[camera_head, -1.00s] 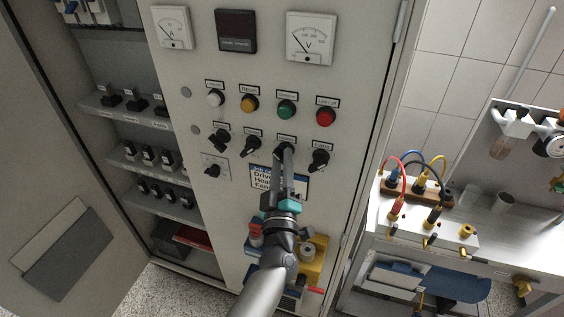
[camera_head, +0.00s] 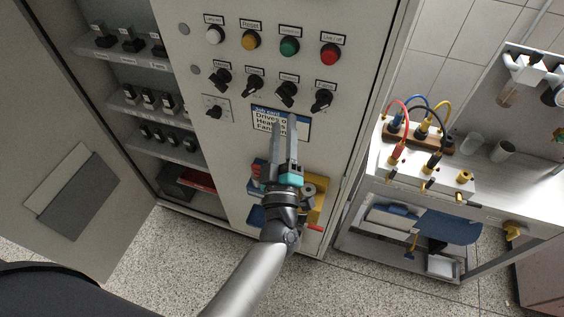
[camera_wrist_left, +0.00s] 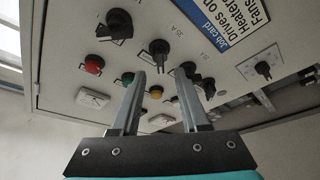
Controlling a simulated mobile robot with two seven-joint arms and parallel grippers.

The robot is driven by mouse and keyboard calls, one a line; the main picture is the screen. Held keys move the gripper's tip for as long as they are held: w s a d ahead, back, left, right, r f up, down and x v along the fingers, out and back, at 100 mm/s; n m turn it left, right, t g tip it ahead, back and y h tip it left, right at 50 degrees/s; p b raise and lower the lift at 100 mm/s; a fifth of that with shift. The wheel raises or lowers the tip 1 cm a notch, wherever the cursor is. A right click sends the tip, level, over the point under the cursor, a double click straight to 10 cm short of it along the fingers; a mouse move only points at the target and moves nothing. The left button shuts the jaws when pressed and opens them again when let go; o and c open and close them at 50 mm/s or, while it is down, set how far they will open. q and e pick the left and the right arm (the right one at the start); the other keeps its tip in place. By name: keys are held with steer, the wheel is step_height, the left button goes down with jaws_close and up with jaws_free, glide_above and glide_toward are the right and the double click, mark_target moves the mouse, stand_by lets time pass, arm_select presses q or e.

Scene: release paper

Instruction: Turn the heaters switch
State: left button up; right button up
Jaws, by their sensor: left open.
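In the head view, a row of black rotary knobs runs across the grey cabinet panel (camera_head: 222,140). The labels above them are too small to read surely; by the job card's order, the third knob (camera_head: 287,94) seems to be the heaters switch. Its grip looks slanted, and nothing touches it. My left gripper (camera_head: 284,120) is open and empty, with its fingertips just below that knob, in front of the job card (camera_head: 303,124). In the left wrist view, the same knob (camera_wrist_left: 160,50) shows beyond the gap between the fingers (camera_wrist_left: 156,76). My right gripper is out of view.
White, yellow, green and red buttons (camera_head: 330,54) sit above the knobs. The left part of the cabinet is open, with shelves of parts (camera_head: 150,98). A bench with coloured cables (camera_head: 430,178) stands at the right. Coloured items lie below my gripper by the panel (camera_head: 318,205).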

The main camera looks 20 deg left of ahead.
arm_select(q)
steer(key=v, duration=0.8)
steer(key=shift+s, duration=0.25)
steer(key=shift+f, duration=0.15)
